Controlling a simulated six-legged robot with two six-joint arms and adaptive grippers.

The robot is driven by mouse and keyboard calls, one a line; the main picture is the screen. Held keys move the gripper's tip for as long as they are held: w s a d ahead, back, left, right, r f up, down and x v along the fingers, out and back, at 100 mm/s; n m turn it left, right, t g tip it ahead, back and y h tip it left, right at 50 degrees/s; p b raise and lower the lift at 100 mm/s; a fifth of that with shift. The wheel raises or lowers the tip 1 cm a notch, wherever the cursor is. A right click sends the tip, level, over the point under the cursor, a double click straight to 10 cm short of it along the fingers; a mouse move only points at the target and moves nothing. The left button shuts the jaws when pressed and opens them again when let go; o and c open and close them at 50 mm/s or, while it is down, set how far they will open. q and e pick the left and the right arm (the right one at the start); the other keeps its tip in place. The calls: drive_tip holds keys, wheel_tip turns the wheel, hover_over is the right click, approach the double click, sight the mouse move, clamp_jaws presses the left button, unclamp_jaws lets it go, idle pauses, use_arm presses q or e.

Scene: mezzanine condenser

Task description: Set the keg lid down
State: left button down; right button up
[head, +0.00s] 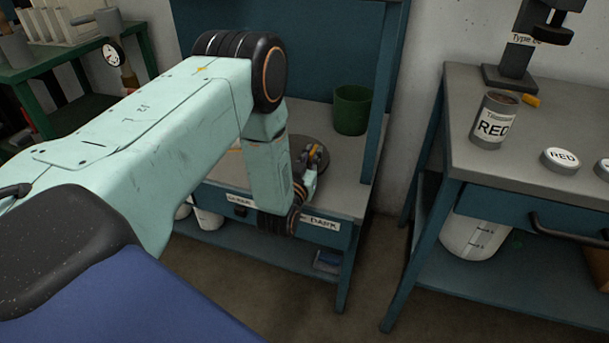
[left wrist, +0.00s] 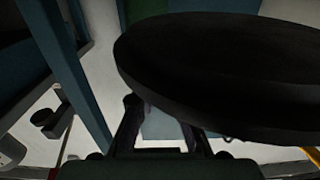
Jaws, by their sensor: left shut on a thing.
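The keg lid, a dark round disc (head: 298,143), shows behind my left gripper (head: 312,160) at the blue bench in the head view. In the left wrist view the lid (left wrist: 225,70) is large and fills the upper right. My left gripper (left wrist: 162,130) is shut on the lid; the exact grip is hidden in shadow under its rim. The lid is over the grey bench top (head: 345,183); I cannot tell whether it touches it. My right gripper is in neither view.
A green pot (head: 351,110) stands behind the lid, near a blue upright (head: 385,80). A bench (head: 570,200) at the right carries a can marked RED (head: 493,122) and a RED lid (head: 561,160). A white bucket (head: 470,236) stands beneath. Bare floor lies between the benches.

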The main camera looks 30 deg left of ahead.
use_arm(q)
wheel_tip(320, 180, down, 4)
drive_tip(key=shift+f+b, duration=0.2)
drive_tip(key=shift+b, duration=0.7)
drive_tip(key=shift+f, duration=0.25)
drive_tip(key=c, duration=1.5)
unclamp_jaws()
drive_tip(key=shift+f, duration=0.1)
drive_tip(key=shift+o, duration=0.6)
